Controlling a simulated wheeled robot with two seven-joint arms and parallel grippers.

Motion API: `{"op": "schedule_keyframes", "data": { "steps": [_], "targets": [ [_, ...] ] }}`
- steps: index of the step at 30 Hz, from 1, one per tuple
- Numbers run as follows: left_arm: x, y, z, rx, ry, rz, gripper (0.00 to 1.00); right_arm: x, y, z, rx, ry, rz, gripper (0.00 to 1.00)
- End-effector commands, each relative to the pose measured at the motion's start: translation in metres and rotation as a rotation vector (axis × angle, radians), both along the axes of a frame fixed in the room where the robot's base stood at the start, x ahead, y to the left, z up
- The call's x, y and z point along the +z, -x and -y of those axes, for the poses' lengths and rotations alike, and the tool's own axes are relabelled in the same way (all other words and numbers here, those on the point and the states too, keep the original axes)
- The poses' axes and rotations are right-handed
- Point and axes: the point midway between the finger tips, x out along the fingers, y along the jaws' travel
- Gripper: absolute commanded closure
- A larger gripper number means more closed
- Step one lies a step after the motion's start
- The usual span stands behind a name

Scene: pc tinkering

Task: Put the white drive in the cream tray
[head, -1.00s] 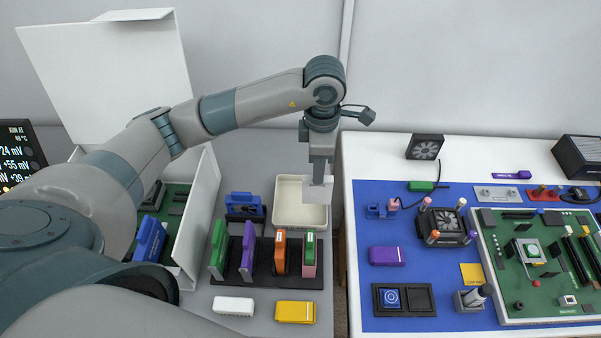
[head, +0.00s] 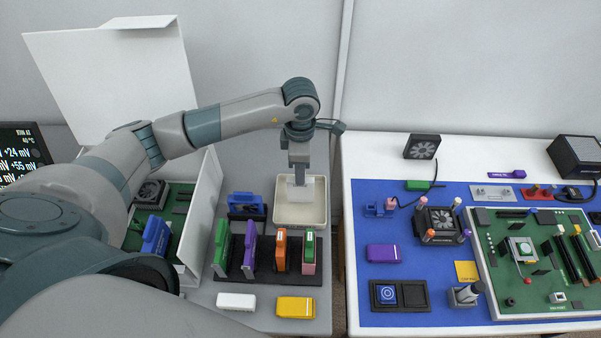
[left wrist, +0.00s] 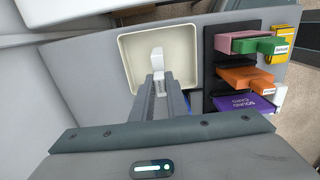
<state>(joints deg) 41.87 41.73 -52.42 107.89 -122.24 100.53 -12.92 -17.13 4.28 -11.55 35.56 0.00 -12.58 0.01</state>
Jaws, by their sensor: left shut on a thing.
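The cream tray (head: 301,220) stands behind the card rack, near the right edge of the grey table. My left gripper (head: 299,178) points down over the tray and is shut on the white drive (head: 300,194). In the left wrist view the fingers (left wrist: 160,88) pinch the white drive (left wrist: 157,58), which shows within the outline of the cream tray (left wrist: 126,75). I cannot tell whether the drive touches the tray floor. My right gripper is out of view.
A black rack (head: 265,277) with several coloured cards stands in front of the tray, and a blue part (head: 246,207) to its left. A white block (head: 236,301) and a yellow block (head: 296,308) lie nearer. An open white case (head: 203,215) is at left.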

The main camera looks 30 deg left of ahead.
Motion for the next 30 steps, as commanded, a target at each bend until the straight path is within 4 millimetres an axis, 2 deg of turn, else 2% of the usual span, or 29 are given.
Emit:
{"op": "schedule_keyframes", "data": {
  "steps": [1, 6, 18, 19, 21, 30],
  "targets": [
    [-0.003, 0.001, 0.0, 0.001, 0.001, -0.004, 1.0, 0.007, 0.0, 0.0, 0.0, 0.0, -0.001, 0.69],
    [-0.017, 0.0, 0.001, -0.001, 0.0, -0.001, 1.0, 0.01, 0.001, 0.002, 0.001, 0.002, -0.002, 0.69],
    [-0.022, 0.0, 0.0, 0.0, 0.0, 0.0, 1.0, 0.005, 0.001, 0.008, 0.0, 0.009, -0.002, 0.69],
    [-0.021, 0.0, 0.0, 0.0, 0.0, 0.0, 0.82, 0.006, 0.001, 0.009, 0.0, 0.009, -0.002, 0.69],
    [-0.021, 0.0, 0.0, 0.0, 0.0, 0.0, 0.68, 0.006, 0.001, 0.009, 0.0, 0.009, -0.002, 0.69],
    [-0.02, 0.0, 0.0, 0.0, 0.0, -0.001, 0.68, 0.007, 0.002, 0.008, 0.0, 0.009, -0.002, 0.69]
  ]
}}
